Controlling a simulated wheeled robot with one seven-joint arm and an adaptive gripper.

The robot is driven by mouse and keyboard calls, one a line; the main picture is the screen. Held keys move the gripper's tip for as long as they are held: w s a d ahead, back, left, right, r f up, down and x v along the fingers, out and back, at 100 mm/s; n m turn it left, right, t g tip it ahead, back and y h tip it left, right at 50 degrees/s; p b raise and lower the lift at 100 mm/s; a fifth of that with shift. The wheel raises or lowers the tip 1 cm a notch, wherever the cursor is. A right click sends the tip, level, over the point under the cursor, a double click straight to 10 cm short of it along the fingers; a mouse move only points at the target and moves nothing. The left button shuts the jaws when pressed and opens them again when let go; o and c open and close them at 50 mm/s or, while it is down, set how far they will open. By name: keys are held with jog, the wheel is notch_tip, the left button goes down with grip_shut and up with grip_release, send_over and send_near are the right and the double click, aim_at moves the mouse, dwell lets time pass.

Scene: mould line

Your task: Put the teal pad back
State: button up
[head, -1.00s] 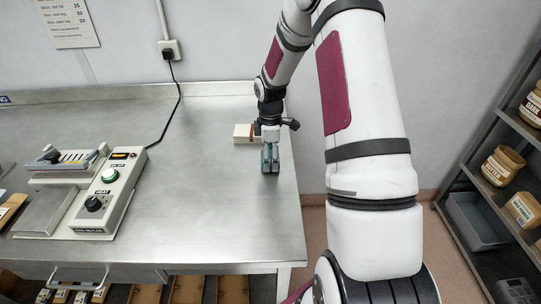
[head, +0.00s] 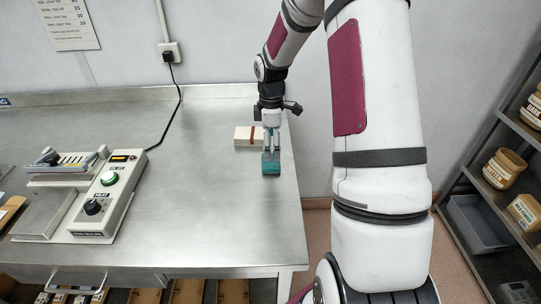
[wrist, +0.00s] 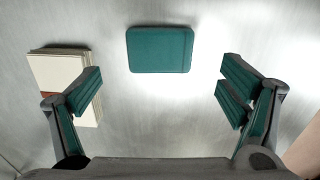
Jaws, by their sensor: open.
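The teal pad (wrist: 160,50) lies flat on the steel bench, near its right edge. It also shows in the head view (head: 271,168), just below my gripper (head: 271,148). In the wrist view my gripper (wrist: 165,90) is open and empty, with its teal-lined fingers spread to either side of the pad's line. The pad is beyond the fingertips in that view, with bare metal around it. I see no contact between the fingers and the pad.
A cream stack with a brown band (head: 247,136) stands close behind the pad; it shows beside the left finger in the wrist view (wrist: 50,70). A heat sealer (head: 108,195) with a cord stands at left. Mid-bench (head: 200,190) is clear. A shelf with jars (head: 503,170) is at right.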

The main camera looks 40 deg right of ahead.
jog(key=s+a+r+m+t+h, duration=0.1)
jog(key=s+a+r+m, duration=0.2)
jog(key=s+a+r, duration=0.5)
jog(key=s+a+r+m+t, duration=0.1)
jog(key=a+r+m, duration=0.15)
jog(key=r, duration=0.95)
jog(key=s+a+r+m+t, duration=0.1)
jog(key=s+a+r+m, duration=0.1)
jog(key=s+a, duration=0.2)
jog(key=s+a+r+m+t+y, duration=0.1)
jog(key=s+a, duration=0.4)
jog(key=s, duration=0.6)
jog(key=m+t, duration=0.1)
jog(key=m, duration=0.1)
jog(key=shift+s+a+r+m, duration=0.2)
jog(key=shift+s+r+m, duration=0.05)
jog(key=shift+r+m, duration=0.15)
